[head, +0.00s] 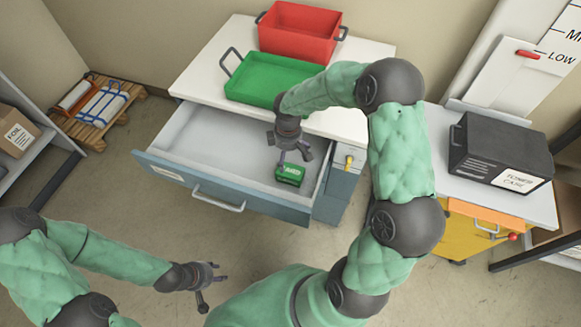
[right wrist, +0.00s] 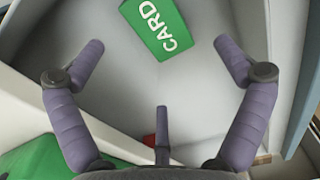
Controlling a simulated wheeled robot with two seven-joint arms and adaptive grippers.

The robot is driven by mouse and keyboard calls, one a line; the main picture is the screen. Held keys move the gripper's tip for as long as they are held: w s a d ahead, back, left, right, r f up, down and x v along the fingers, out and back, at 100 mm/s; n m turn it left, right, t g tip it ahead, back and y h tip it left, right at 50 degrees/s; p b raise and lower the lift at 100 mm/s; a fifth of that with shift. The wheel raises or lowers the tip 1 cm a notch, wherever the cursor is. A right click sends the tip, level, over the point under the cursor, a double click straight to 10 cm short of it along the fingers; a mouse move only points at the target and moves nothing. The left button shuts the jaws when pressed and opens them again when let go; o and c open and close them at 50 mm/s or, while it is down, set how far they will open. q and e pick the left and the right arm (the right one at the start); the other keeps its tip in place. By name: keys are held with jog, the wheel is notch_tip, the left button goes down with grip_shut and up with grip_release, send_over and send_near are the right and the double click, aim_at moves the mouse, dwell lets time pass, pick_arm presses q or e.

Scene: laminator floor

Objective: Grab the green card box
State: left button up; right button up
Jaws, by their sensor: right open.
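The green card box (head: 290,174) lies in the open drawer (head: 203,143), near its front right corner. In the right wrist view the green card box (right wrist: 158,27) shows the word CARD and lies beyond my open fingers, with its top cut off by the picture edge. My right gripper (head: 292,158) is over the drawer, just above and behind the box. It also shows in the right wrist view (right wrist: 160,60), with its fingers spread and nothing between them. My left gripper (head: 214,283) is low in front of the drawer, with fingers apart and empty.
A green tray (head: 262,82) and a red bin (head: 299,32) stand on the white top (head: 213,58) behind the drawer. A black toner case (head: 500,148) stands on the right cabinet. A wooden pallet (head: 100,112) is at the left. The drawer walls surround the box.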

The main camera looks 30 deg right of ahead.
aim_at(292, 167)
jog(key=shift+w+d+f, duration=0.2)
jog(key=shift+w+f, duration=0.1)
jog(key=shift+f, duration=0.2)
notch_tip(292, 167, down, 5)
jog(key=shift+s+r+b, duration=0.1)
jog(key=shift+s+b, duration=0.05)
jog(key=shift+b, duration=0.8)
jog(key=f, duration=0.1)
jog(key=f+b, duration=0.1)
jog(key=f, duration=0.1)
jog(key=f+b, duration=0.1)
jog(key=shift+s+d+f, duration=0.3)
jog(key=shift+d, duration=0.05)
jog(key=shift+f, duration=0.35)
jog(key=shift+r, duration=0.1)
jog(key=c, duration=1.2)
